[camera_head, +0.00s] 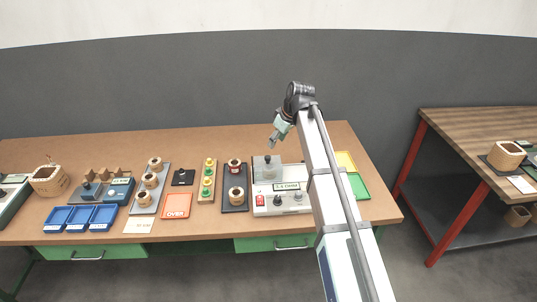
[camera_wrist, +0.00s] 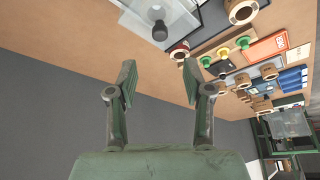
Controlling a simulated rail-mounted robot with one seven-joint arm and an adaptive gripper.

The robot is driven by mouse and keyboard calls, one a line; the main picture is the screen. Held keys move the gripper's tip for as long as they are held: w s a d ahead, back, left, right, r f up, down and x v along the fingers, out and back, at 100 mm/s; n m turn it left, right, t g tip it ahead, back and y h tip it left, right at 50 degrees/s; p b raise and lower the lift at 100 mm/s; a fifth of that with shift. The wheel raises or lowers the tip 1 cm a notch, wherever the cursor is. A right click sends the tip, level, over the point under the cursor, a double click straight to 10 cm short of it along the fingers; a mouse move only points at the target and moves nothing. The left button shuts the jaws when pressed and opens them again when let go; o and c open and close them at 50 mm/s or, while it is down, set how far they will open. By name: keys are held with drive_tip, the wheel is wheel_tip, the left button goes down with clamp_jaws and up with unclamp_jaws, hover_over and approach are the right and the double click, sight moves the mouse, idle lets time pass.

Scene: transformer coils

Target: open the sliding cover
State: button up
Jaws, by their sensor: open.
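The sliding cover (camera_head: 262,172) is a see-through grey lid with a dark knob, on the back part of a white device at the table's middle right. It looks closed over the device's top, though part of its right side is close to my arm. In the wrist view the cover (camera_wrist: 183,22) and its dark round knob (camera_wrist: 160,31) show at the top. My gripper (camera_head: 272,143) is above and just behind the cover in the head view. In the wrist view my gripper (camera_wrist: 159,76) has its two fingers apart with nothing between them, clear of the knob.
The white device (camera_head: 292,208) has a red switch and knobs at its front. Left of it stand a dark tray (camera_head: 235,204) with coils, a board with green and yellow parts (camera_head: 207,181), an orange tray (camera_head: 176,212) and blue bins (camera_head: 80,217). Yellow and green mats lie right.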

sight(268, 157)
drive_tip(key=p+x, duration=0.2)
drive_tip(key=x, duration=0.8)
drive_tip(key=shift+w+a+f, duration=0.1)
drive_tip(key=shift+f, duration=0.1)
clamp_jaws()
